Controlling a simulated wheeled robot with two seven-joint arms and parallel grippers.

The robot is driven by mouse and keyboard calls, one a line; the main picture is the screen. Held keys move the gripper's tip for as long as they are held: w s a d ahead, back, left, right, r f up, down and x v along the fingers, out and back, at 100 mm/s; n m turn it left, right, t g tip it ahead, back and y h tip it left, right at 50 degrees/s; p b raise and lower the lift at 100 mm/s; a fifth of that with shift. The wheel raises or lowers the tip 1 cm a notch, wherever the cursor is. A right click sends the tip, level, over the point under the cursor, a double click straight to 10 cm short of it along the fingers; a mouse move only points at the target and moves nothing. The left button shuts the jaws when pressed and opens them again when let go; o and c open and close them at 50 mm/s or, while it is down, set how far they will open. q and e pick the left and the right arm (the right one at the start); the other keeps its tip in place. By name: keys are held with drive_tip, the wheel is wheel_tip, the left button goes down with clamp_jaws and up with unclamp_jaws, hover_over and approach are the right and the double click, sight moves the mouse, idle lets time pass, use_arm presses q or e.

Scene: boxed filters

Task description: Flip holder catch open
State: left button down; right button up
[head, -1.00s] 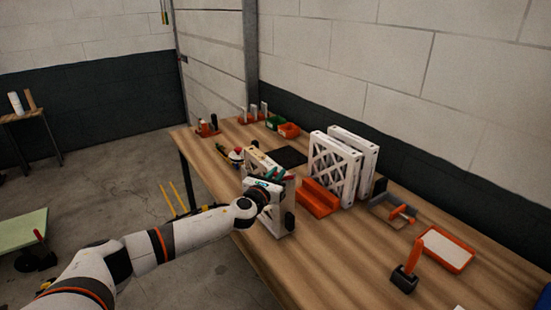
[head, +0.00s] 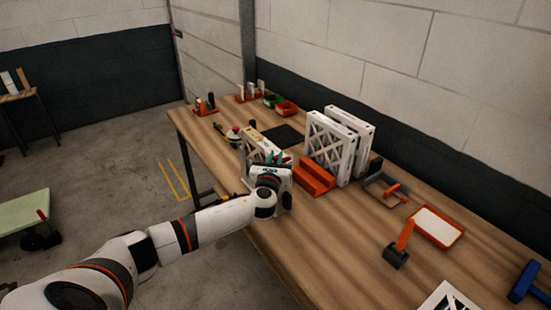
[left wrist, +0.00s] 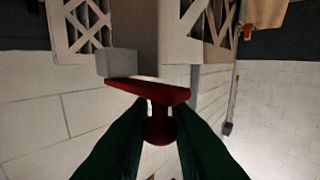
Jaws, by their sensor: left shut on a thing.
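In the left wrist view the red catch (left wrist: 145,90) is a flat bar with a round knob (left wrist: 160,130) on it, beside a pale grey block (left wrist: 117,62). My left gripper (left wrist: 161,110) has dark green fingers, shut on the catch's knob from both sides. In the head view my left gripper (head: 279,158) is at the near edge of the workbench, in front of a lattice-faced filter (head: 252,142). My own wrist hides the catch and most of the holder there. My right gripper is not in view.
On the workbench (head: 335,255) two white lattice filters (head: 332,142) stand behind an orange block (head: 314,177). A tray with an orange rim (head: 437,226), an orange-handled tool (head: 400,245) and a blue tool (head: 524,282) lie to the right. The front middle is clear.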

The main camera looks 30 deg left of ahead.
use_arm(q)
drive_tip(key=c, duration=1.4)
unclamp_jaws()
drive_tip(key=shift+s+d, duration=0.2)
drive_tip(key=shift+s, duration=0.3)
drive_tip(key=shift+b+v, duration=1.45)
drive_tip(key=shift+v, duration=4.05)
